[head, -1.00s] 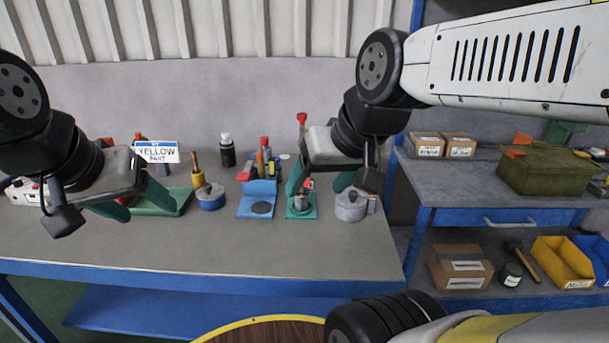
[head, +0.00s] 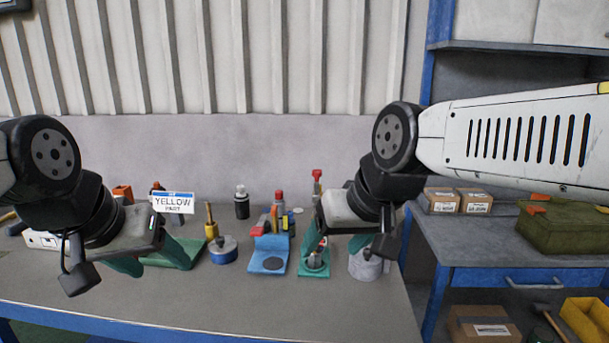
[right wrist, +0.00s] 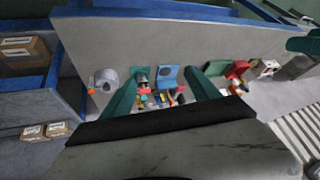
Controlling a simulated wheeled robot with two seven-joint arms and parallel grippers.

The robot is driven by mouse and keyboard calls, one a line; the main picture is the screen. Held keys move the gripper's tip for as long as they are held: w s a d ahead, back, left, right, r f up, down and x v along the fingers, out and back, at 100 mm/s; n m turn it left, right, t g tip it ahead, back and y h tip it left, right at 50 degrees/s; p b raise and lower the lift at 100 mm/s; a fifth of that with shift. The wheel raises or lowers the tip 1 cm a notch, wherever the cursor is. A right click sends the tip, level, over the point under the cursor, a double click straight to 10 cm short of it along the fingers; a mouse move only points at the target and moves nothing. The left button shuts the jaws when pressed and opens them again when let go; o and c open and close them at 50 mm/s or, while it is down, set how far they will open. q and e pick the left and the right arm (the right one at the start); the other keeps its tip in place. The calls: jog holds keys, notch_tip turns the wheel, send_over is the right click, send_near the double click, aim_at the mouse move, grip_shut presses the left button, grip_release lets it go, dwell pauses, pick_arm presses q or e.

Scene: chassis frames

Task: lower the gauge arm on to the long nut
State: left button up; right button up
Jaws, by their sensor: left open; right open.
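A small green stand (head: 314,271) sits on the bench, with a grey metal piece upright on it that looks like the long nut (head: 315,258). A red-topped upright part (head: 317,187), possibly the raised gauge arm, rises behind it; its lower end is partly hidden by my right gripper. My right gripper (head: 333,244) is open and empty, its green fingers at the stand in the picture; contact cannot be told. In the right wrist view the green stand (right wrist: 141,72) shows beyond the open fingers. My left gripper (head: 145,262) is open and empty at the left.
A blue fixture (head: 267,262) stands left of the stand, and a grey round part (head: 364,265) right of it. The front bench top is clear.

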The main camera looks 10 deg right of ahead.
jog(key=shift+w, duration=0.35)
jog(key=c, duration=0.5)
jog(key=t+h, duration=0.2)
jog(key=t, duration=0.9)
send_near(318, 174)
jog(key=shift+m, duration=0.3)
jog(key=w, duration=0.6)
jog(key=shift+a+f, duration=0.35)
jog(key=shift+w+d+f+t+h, duration=0.1)
jog(key=shift+w+d+t+h, duration=0.15)
jog(key=shift+w+t+h, duration=0.1)
jog(key=shift+w, duration=0.25)
jog(key=w, duration=0.7)
jog(key=shift+w, duration=0.15)
grip_shut()
